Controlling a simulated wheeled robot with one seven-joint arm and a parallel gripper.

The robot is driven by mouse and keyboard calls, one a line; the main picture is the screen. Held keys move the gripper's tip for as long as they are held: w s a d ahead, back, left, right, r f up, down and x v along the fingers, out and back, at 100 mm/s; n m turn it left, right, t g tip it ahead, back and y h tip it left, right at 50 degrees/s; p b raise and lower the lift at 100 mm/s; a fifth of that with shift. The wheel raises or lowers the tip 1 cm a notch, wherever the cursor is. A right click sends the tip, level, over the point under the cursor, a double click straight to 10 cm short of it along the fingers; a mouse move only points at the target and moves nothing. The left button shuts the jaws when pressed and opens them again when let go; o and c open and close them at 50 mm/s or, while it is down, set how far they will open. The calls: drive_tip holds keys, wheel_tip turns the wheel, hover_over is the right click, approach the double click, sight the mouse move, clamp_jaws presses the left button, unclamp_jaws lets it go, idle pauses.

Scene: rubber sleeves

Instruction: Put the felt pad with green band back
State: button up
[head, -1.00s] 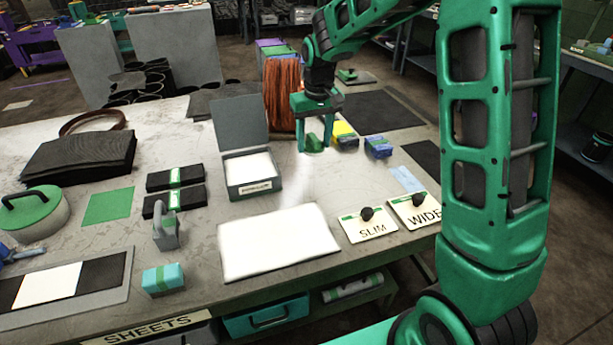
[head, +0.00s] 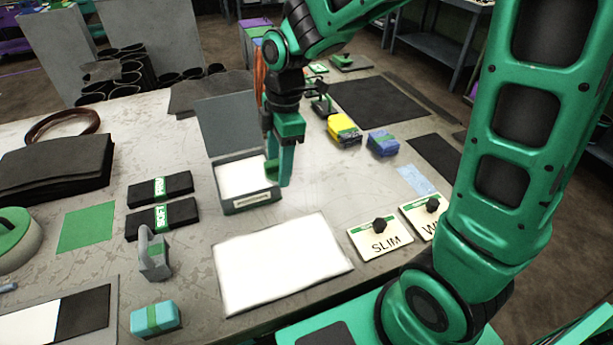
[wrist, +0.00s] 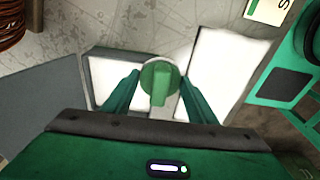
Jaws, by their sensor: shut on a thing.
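My gripper (head: 279,178) is shut on a small green piece with a rounded disc and a raised ridge (wrist: 160,82). It holds this piece at the right side of an open grey box (head: 251,204) with white contents; whether they touch is unclear. No band shows on the held piece. A teal block with a green band (head: 156,318) lies at the front left of the table, apart from the gripper. A blue block with a greenish band (head: 383,143) and a yellow block (head: 343,128) lie right of the gripper.
A white sheet (head: 280,262) lies in front of the box. Cards marked SLIM (head: 380,238) and WIDE lie to its right. Two black banded bundles (head: 160,189) and a grey handled weight (head: 153,255) stand left. The box's lid (head: 228,122) stands upright behind it.

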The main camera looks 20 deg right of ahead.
hover_over(307, 186)
wheel_tip(307, 186, down, 5)
drive_tip(key=shift+s+d, duration=0.15)
drive_tip(key=shift+d+f, duration=0.1)
drive_tip(key=shift+f, duration=1.95)
drive_tip(key=o, duration=1.1)
wheel_tip(307, 186, up, 12)
drive_tip(key=d, duration=0.1)
drive_tip(key=s+d+m, duration=0.8)
drive_tip(key=s+m, duration=0.4)
drive_tip(key=s+d+r+m+h, duration=0.1)
drive_tip(key=s+d+m, duration=0.7)
drive_tip(key=s+m, duration=0.4)
drive_tip(key=shift+s+d+r+m, duration=0.15)
drive_tip(key=shift+r+m, duration=0.05)
drive_tip(key=shift+m, duration=0.1)
